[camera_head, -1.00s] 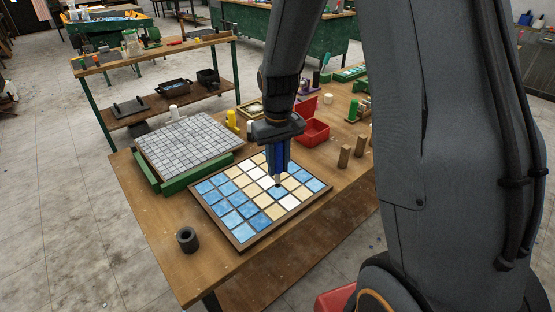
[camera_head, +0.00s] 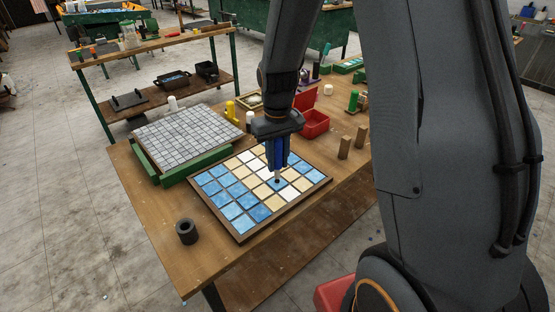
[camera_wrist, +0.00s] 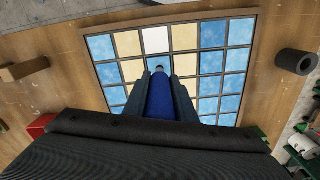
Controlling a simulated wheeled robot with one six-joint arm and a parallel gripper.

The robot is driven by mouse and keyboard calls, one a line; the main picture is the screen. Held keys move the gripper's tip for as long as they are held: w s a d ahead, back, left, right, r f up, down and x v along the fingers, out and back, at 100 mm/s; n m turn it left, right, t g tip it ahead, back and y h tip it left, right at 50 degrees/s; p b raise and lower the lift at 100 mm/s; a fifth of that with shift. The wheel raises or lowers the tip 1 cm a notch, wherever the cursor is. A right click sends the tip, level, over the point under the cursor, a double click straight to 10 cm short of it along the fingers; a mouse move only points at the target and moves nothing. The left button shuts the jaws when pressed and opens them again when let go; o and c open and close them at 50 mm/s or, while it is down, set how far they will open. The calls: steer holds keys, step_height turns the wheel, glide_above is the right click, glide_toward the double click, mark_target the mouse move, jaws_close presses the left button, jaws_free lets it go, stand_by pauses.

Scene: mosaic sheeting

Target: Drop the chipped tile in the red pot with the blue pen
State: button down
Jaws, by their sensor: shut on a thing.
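My gripper (camera_head: 277,160) is shut on the blue pen, a blue cylinder with a pale tip (camera_wrist: 160,100). It holds the pen upright over the mosaic board (camera_head: 238,236), with the tip at or just above a tile; I cannot tell if it touches. The board holds blue, cream and white tiles in a dark frame, and it also shows in the wrist view (camera_wrist: 255,50). Which tile is chipped I cannot make out. A red open box (camera_head: 315,124) with a raised lid stands behind the board, partly beside my gripper. No red pot is clearly seen.
A grey tile sheet on a green-edged stand (camera_head: 190,135) lies left of the board. A dark hollow cylinder (camera_head: 187,231) stands at the front left. Wooden blocks (camera_head: 345,147) stand to the right, and a yellow bottle (camera_head: 231,113) behind. The table's front left is mostly clear.

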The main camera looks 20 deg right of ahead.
mark_target(278, 144)
steer(key=shift+f, duration=0.5)
steer(key=shift+r, duration=0.1)
stand_by(0.3)
steer(key=shift+r+p, duration=1.65)
steer(key=shift+r, duration=0.65)
steer(key=shift+r+p, duration=0.3)
steer(key=shift+r, duration=0.8)
steer(key=shift+s, duration=0.15)
